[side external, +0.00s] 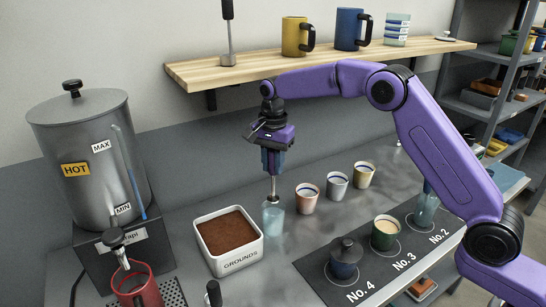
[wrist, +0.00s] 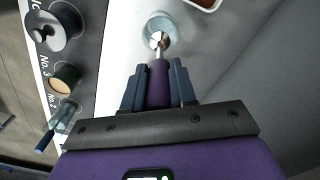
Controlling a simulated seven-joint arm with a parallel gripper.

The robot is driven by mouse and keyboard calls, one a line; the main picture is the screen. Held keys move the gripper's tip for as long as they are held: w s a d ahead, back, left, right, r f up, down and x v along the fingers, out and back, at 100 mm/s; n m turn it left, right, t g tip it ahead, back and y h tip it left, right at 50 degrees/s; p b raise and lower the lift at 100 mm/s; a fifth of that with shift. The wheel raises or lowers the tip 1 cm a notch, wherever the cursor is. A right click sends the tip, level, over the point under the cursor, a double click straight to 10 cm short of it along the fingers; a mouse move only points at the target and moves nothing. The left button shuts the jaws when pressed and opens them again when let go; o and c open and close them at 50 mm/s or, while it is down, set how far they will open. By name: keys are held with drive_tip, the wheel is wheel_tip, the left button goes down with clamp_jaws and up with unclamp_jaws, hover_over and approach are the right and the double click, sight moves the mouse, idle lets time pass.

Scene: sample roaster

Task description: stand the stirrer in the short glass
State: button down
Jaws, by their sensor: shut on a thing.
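My gripper (side external: 272,170) is shut on the stirrer (side external: 273,187), which hangs upright with its metal end down. In the wrist view the stirrer's purple handle (wrist: 158,88) sits between the two fingers (wrist: 158,72). The short glass (side external: 273,222) is pale blue and clear and stands on the grey counter directly below my gripper. It also shows in the wrist view (wrist: 172,28). The stirrer's metal end is at the glass's mouth and appears to reach inside the rim; how deep it goes is hard to tell.
A white grounds box (side external: 228,258) stands left of the glass. Several cups (side external: 307,200) stand close on its right. A dark numbered mat (side external: 385,277) holds a lidded pot, a green cup and a tall glass (side external: 427,207). A wooden shelf (side external: 350,62) hangs above.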

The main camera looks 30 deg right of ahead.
sight(273, 198)
drive_tip(key=shift+f, duration=5.4)
drive_tip(key=c, duration=0.8)
unclamp_jaws()
wheel_tip(273, 198, up, 17)
drive_tip(key=shift+r, duration=0.2)
drive_tip(key=shift+s, duration=0.1)
